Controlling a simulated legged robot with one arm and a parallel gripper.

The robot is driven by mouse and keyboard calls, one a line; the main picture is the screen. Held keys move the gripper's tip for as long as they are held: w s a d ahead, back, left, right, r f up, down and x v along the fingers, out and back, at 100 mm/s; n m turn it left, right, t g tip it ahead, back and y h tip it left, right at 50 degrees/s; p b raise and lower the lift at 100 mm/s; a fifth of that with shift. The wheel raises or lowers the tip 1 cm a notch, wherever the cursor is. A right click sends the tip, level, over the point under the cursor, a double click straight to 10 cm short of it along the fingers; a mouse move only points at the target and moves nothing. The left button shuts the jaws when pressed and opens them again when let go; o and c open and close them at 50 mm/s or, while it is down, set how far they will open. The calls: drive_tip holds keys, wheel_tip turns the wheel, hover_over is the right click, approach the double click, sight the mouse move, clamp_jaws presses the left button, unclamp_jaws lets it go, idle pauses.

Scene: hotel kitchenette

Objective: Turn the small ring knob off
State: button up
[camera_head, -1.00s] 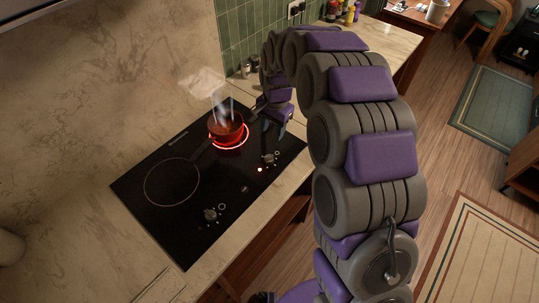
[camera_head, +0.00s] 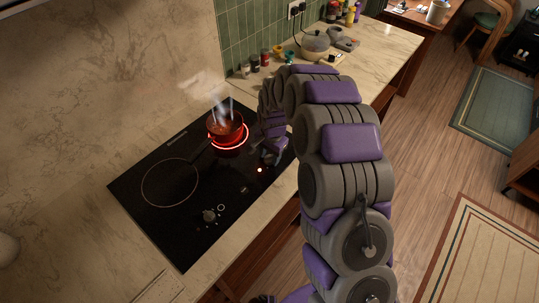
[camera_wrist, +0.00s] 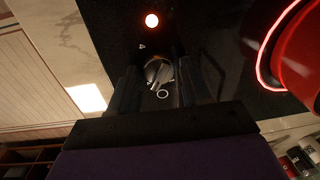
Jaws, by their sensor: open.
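The small ring (camera_head: 246,132) glows red under a red pot (camera_head: 228,130) that steams. In the wrist view, the small ring knob (camera_wrist: 158,70) is a round metallic knob with a white circle mark beside it. My gripper (camera_wrist: 157,84) is open, with one dark finger on each side of the knob; contact cannot be told. In the head view my gripper (camera_head: 268,158) is at the right of the cooktop (camera_head: 170,222) and hides that knob. A lit indicator (camera_head: 260,170) glows nearby and shows in the wrist view (camera_wrist: 152,20).
The red pot (camera_wrist: 300,52) is close beside my gripper. A second knob (camera_head: 209,216) and a larger unlit ring (camera_head: 170,183) are at the left. Jars (camera_head: 254,62) and a lidded pot (camera_head: 315,45) stand on the counter behind. The front counter strip is clear.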

drive_tip(key=c, duration=0.8)
drive_tip(key=shift+o, duration=0.2)
